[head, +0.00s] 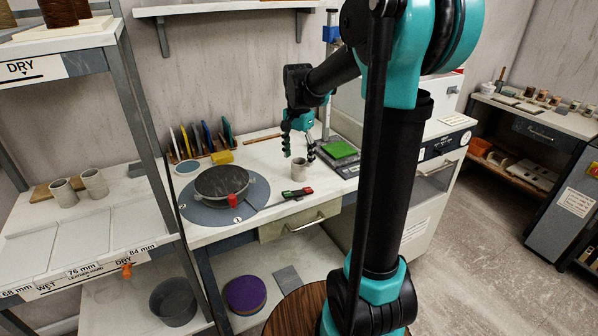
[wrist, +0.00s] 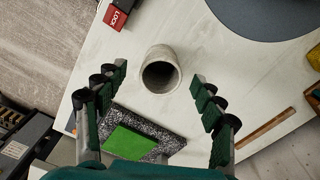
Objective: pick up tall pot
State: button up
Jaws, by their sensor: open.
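A small grey clay pot (head: 299,171) stands upright on the white worktop. In the wrist view, the pot (wrist: 152,86) shows its round dark opening from above. My gripper (head: 298,154) is open just above it. In the wrist view the two fingers of my gripper (wrist: 158,77) are spread wide, one on each side of the pot and apart from it. Nothing is between them in their grip. Two similar grey pots (head: 94,182) stand on the left shelf. Which one is the tall pot I cannot tell from size alone.
A dark turntable (head: 262,193) on a grey disc lies left of the pot. A red lock block (wrist: 117,14) lies near the worktop's front edge. A speckled slab with a green pad (head: 340,149) is on the right. Boards stand in a rack behind.

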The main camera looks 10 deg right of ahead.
aim_at(299, 168)
jog(key=shift+w+d+f, duration=0.1)
jog(key=shift+w+f, duration=0.05)
jog(key=shift+f, duration=1.25)
jog(key=shift+w+d+f, duration=0.1)
jog(key=shift+w+f, duration=0.05)
jog(key=shift+f, duration=1.25)
jog(key=shift+c, duration=0.6)
jog(key=c, duration=1.2)
jog(key=shift+o, duration=0.2)
jog(key=shift+r, duration=0.1)
